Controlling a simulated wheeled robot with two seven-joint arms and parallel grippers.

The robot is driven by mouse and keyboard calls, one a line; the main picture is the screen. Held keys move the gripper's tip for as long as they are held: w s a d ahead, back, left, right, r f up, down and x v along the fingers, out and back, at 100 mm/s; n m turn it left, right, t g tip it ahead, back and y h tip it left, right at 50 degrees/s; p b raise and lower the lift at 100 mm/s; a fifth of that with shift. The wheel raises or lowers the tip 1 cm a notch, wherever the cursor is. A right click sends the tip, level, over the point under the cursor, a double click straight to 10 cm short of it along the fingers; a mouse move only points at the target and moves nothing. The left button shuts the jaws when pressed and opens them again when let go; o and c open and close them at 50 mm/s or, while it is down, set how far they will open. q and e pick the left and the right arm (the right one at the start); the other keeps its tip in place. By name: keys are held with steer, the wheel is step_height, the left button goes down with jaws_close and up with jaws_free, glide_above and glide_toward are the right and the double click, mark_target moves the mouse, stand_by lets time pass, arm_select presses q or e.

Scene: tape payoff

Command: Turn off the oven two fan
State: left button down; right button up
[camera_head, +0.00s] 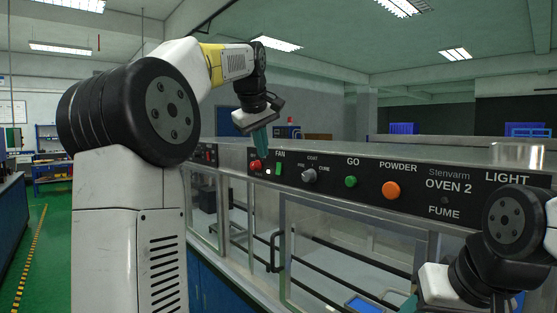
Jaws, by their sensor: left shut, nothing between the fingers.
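The oven two control panel (444,185) is a dark strip lettered "OVEN 2" across the oven's upper front. Under its "FAN" label is a small lit green switch (279,169), with a red button (255,166) to its left. My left gripper (264,155) is shut and empty, its teal fingers pointing down at the panel between the red button and the green switch. I cannot tell whether the fingertips touch the panel. My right gripper (409,303) shows only in part at the bottom right, low in front of the oven; its fingers are mostly hidden.
A grey knob (309,176), a green GO button (351,181) and an orange POWDER button (391,190) sit further right on the panel. Below are the oven's glass front and a black handle (274,252). A green floor (52,245) lies open at the left.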

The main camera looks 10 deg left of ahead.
arm_select(q)
steer(key=v, duration=0.6)
steer(key=shift+a+f, duration=0.1)
steer(key=shift+a, duration=0.05)
steer(key=shift+s+f, duration=0.1)
steer(key=shift+s+f, duration=0.2)
steer(key=shift+f, duration=0.4)
